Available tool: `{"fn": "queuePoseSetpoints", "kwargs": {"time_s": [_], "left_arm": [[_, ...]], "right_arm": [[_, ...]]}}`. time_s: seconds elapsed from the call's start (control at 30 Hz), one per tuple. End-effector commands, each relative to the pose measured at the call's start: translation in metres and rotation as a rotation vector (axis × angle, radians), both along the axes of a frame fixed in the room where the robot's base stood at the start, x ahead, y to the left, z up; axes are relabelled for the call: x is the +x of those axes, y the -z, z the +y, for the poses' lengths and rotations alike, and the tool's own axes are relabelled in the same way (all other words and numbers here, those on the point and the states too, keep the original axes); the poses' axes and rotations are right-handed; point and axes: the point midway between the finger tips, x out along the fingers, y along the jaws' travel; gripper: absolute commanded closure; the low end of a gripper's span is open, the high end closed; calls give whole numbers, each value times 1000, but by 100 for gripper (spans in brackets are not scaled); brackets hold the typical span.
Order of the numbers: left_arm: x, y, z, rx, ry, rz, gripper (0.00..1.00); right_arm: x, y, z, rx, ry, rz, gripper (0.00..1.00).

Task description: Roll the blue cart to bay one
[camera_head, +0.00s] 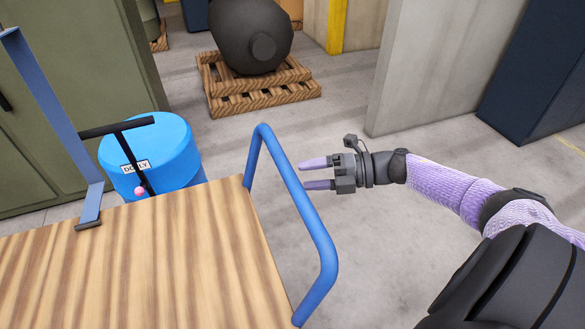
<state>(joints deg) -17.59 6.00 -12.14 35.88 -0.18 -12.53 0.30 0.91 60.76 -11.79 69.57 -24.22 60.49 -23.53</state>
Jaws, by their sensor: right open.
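The blue cart has a wooden deck (150,265) at the lower left. Its blue tube handle (318,232) rises at the deck's right edge. A flat blue upright (55,105) stands on the deck's left part. My right gripper (306,174) is open and empty, just right of the handle, with its fingers pointing left towards the bar. The bar appears not to be between the fingers; whether a fingertip touches it I cannot tell. My left gripper is out of view. The cart's wheels are hidden, and no marked bay can be made out.
A blue drum (175,150) stands behind the deck, with a black T-bar (125,145) and a "DOLLY" label before it. A dark rounded vessel (245,30) rests on a wooden pallet (280,97). A grey wall (440,65) stands at right. Grey floor lies open between.

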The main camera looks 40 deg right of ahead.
Motion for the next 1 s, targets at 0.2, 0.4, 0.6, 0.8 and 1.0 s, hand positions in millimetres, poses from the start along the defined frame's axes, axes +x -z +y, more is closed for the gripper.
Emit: {"fn": "queuePoseSetpoints", "kwargs": {"time_s": [0.2,0.4,0.6,0.8,1.0], "left_arm": [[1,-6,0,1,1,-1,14],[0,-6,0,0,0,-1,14],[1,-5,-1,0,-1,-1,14],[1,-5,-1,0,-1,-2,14],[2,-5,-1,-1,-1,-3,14]], "right_arm": [[-29,-8,-34,-2,1,2,24],[-36,-10,-41,-1,0,-1,24],[-35,-10,-41,-1,0,-1,24],[-34,6,-43,37,80,37,24],[-63,151,-54,311,707,426,24]]}}
